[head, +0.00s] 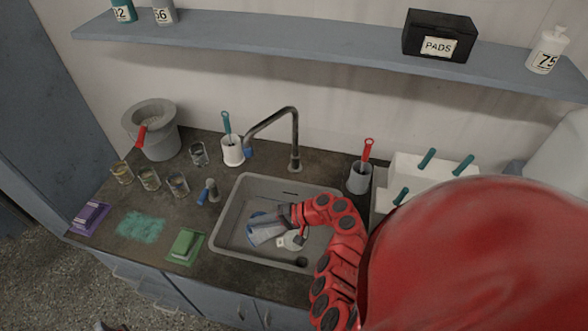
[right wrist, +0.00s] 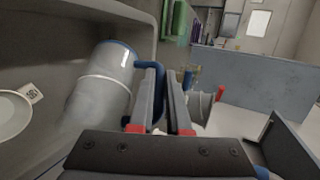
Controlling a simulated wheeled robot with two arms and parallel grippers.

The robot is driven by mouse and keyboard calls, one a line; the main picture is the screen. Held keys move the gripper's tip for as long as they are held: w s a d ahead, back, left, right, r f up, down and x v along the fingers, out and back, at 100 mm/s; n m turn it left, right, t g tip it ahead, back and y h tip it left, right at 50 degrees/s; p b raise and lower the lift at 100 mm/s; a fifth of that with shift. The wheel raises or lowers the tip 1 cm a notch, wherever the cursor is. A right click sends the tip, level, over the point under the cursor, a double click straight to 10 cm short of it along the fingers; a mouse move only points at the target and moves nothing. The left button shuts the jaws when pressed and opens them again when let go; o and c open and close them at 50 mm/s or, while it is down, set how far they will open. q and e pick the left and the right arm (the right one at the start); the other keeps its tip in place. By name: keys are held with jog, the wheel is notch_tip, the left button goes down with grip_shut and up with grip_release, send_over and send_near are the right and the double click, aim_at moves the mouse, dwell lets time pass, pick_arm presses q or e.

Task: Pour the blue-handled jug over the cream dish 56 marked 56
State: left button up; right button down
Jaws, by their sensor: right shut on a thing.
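The clear jug with a blue rim and blue handle (head: 265,232) is inside the grey sink and looks tilted in the head view. It also shows in the right wrist view (right wrist: 100,85), left of my fingers. My right gripper (head: 287,215) is shut on its blue handle; its fingers also show in the right wrist view (right wrist: 168,98). The cream dish (head: 292,240) lies in the sink, just right of the jug and partly hidden by my right arm. In the right wrist view the dish (right wrist: 12,116) has a small number tag beside it. No pouring stream is visible. My left gripper is not in view.
The grey sink (head: 226,222) has raised walls, and a tall tap (head: 295,140) stands behind it. A white rack (head: 405,170) stands at right. A shelf runs above.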

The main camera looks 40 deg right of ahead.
aim_at(250, 233)
jog(key=shift+w+a+f+n+g+h+p, duration=0.2)
jog(key=shift+a+f+n+g+h+p, duration=0.55)
jog(key=shift+p, duration=1.75)
jog(key=shift+w+a+f+h+p, duration=0.1)
jog(key=shift+a+f+h+p, duration=0.15)
jog(key=shift+f+h, duration=0.25)
jog(key=shift+a+f+h+p, duration=0.1)
jog(key=shift+a+f+h, duration=0.15)
jog(key=shift+f+h, duration=0.25)
jog(key=shift+a+f+h, duration=0.15)
jog(key=shift+f+h, duration=0.2)
jog(key=shift+w+a+f+n+g+h+p, duration=0.55)
jog(key=shift+w+a+f+g+h+p, duration=0.3)
jog(key=shift+a+f+h+p, duration=1.75)
jog(key=shift+w+a+r+n+g+h+b, duration=0.1)
jog(key=shift+a+r+g+h+b, duration=0.1)
jog(key=shift+r+h, duration=0.4)
jog(key=shift+w+a+r+n+g+h+b, duration=0.1)
jog(key=shift+a+r+h+b, duration=0.25)
jog(key=shift+r, duration=0.45)
jog(key=shift+w+a+r+n+g+h+b, duration=0.1)
jog(key=shift+r+h, duration=0.45)
jog(key=shift+r, duration=0.15)
